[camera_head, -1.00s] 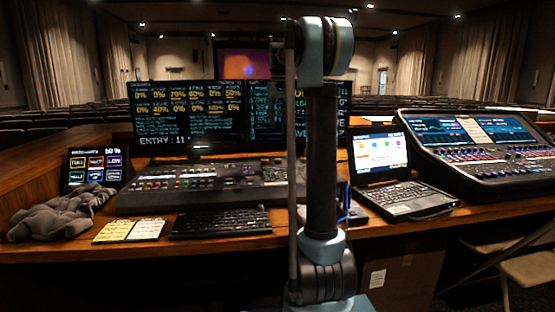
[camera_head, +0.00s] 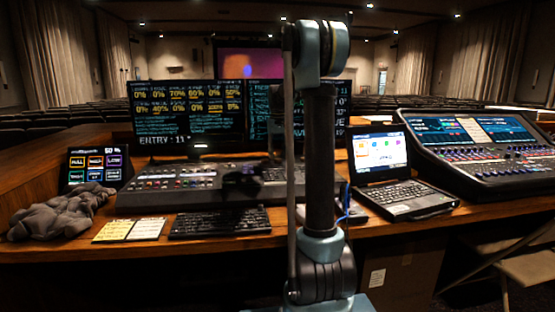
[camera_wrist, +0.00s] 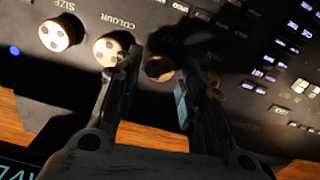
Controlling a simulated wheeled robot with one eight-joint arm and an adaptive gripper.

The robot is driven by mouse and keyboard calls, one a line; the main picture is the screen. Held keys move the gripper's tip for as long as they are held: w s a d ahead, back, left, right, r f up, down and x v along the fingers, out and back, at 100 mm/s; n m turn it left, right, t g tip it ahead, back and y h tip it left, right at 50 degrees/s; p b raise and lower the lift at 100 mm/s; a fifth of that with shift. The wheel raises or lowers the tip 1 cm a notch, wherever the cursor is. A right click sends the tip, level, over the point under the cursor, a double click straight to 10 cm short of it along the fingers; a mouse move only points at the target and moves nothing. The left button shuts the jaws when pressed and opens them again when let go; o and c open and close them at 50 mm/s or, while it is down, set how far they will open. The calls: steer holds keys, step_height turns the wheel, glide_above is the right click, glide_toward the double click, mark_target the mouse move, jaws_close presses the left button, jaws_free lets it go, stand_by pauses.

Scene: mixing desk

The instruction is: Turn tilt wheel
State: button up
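The lighting console (camera_head: 160,185) stands on the desk, left of my arm. In the wrist view a row of round wheels sits on its black panel: a pale wheel by the label SIZE (camera_wrist: 54,34), a pale wheel by the label COLOUR (camera_wrist: 110,48), and a dark, shadowed wheel (camera_wrist: 158,68). My gripper (camera_wrist: 157,84) is open, with one finger on each side of the shadowed wheel. No label for that wheel is readable, and whether the fingers touch it is unclear. The head view shows only a dark shape over the console there.
Lit buttons (camera_wrist: 265,75) lie right of the fingers. A keyboard (camera_head: 220,222), note cards (camera_head: 130,230) and grey cloth (camera_head: 62,212) lie in front of the console. A laptop (camera_head: 405,195) and sound mixer (camera_head: 480,150) are on the right. Monitors (camera_head: 187,112) stand behind.

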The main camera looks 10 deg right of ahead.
steer(key=shift+f, duration=0.9)
steer(key=c, duration=0.8)
steer(key=shift+n, duration=0.5)
steer(key=o, duration=0.8)
